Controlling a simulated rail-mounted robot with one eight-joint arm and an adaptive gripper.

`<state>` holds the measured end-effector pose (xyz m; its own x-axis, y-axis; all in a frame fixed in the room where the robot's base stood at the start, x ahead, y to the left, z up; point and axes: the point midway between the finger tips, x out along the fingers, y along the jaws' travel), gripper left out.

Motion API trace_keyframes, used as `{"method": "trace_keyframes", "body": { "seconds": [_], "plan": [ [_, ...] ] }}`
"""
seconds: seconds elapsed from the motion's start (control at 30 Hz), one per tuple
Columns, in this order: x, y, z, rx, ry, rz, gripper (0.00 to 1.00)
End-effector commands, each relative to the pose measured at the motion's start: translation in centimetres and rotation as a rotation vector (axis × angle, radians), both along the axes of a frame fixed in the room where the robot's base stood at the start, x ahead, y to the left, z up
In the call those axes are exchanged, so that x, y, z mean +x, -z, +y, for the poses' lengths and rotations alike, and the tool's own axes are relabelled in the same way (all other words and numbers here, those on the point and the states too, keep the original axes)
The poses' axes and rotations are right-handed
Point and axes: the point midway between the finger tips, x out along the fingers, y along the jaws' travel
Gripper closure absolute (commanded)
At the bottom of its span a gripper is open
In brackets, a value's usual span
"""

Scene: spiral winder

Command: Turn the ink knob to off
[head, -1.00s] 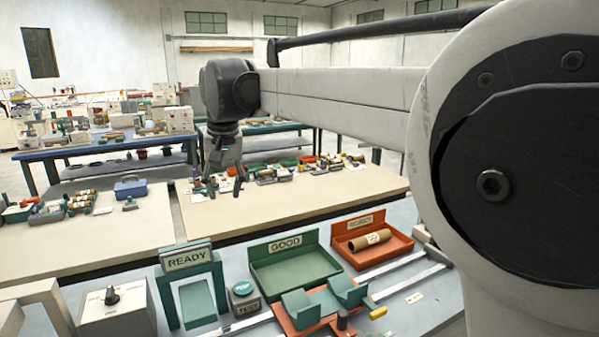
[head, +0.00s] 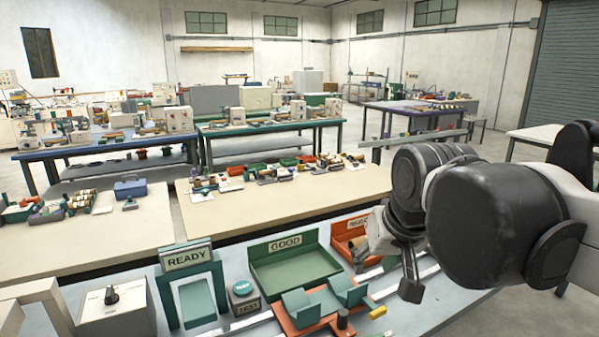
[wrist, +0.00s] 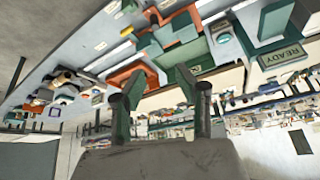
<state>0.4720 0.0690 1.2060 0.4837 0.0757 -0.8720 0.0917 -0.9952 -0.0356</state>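A black knob (head: 112,294) sits on top of a light grey box (head: 117,318) at the lower left of the head view. Its markings are too small to read, so I cannot tell its setting or whether it is the ink knob. My gripper (head: 386,275) is at the right, over the red-orange tray end of the bench and far from the knob. In the wrist view my gripper (wrist: 163,88) shows two separated fingers with nothing between them. I cannot make out the knob in the wrist view, which is upside down.
A green READY frame (head: 190,262) and a round-button box (head: 243,297) stand right of the knob box. A green GOOD tray (head: 293,268), a red-orange tray (head: 347,232) and an orange carriage with teal cradles (head: 303,322) follow.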

Motion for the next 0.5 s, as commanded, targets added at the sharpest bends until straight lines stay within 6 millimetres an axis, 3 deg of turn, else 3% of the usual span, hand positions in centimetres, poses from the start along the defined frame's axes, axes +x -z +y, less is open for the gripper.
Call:
{"method": "trace_keyframes", "body": {
  "seconds": [0.1, 0.3, 0.5],
  "plan": [
    [-3.3, 2.5, -2.5, -0.006, 0.030, -0.032, 0.68],
    [-7.7, 6.6, -5.4, -0.020, 0.069, -0.080, 0.68],
    [-10.0, 9.1, -6.7, -0.028, 0.091, -0.107, 0.68]
  ]
}}
